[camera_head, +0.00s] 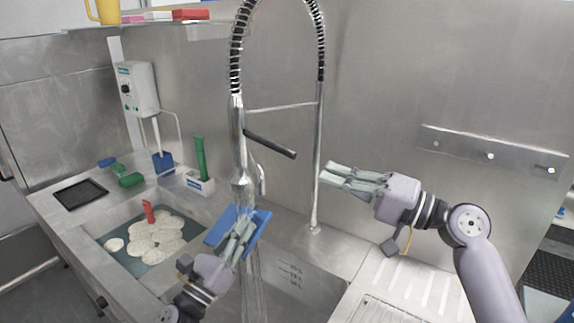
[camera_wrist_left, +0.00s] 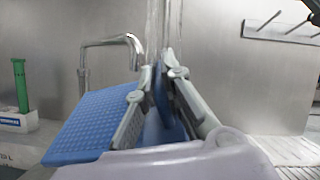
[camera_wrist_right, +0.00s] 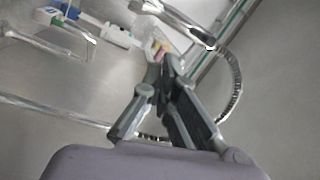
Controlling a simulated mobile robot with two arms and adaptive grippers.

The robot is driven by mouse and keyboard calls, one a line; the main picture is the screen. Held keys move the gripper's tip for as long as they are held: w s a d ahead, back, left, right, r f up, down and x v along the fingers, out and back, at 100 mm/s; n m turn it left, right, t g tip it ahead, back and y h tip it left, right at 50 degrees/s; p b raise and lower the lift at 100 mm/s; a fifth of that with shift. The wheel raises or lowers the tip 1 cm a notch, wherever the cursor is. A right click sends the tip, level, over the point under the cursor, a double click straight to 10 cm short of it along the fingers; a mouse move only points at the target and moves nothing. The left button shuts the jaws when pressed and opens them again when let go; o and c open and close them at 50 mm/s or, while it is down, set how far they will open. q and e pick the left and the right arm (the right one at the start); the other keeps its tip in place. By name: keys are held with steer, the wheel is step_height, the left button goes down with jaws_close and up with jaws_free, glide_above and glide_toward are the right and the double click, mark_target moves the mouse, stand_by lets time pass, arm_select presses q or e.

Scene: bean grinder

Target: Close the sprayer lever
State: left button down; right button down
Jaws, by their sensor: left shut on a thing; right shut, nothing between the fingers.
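The tall metal sprayer (camera_head: 238,150) has a coiled hose, a dark bar handle (camera_head: 270,145) and a small metal lever (camera_head: 262,180) low on its right side. Water streams down below it into the sink. My left gripper (camera_head: 245,222) is shut on a blue textured board (camera_head: 220,224), held tilted under the sprayer; the board also shows in the left wrist view (camera_wrist_left: 90,120). My right gripper (camera_head: 324,173) is shut and empty, right of the lever and close to the upright pipe (camera_head: 316,205). I cannot tell whether it touches the pipe.
A green-handled item (camera_head: 201,158) and a dispenser (camera_head: 137,88) stand behind. A hook rail (camera_head: 490,155) is on the right wall. The ridged drainboard (camera_head: 400,290) is clear.

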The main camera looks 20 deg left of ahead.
mark_target(293, 158)
steer(key=a+m, duration=0.2)
steer(key=m, duration=0.1)
steer(key=a+r+m+g+y, duration=0.1)
steer(key=a+m, duration=0.1)
steer(key=a, duration=0.1)
steer(key=a+r+m+y, duration=0.1)
steer(key=a+m, duration=0.1)
steer(key=m, duration=0.1)
steer(key=shift+w+a+r+m+g, duration=0.2)
steer(key=shift+w+a+m+g, duration=0.1)
steer(key=shift+a+g, duration=0.1)
steer(key=shift+s+r, duration=0.2)
steer(key=shift+s, duration=0.1)
steer(key=shift+a, duration=0.1)
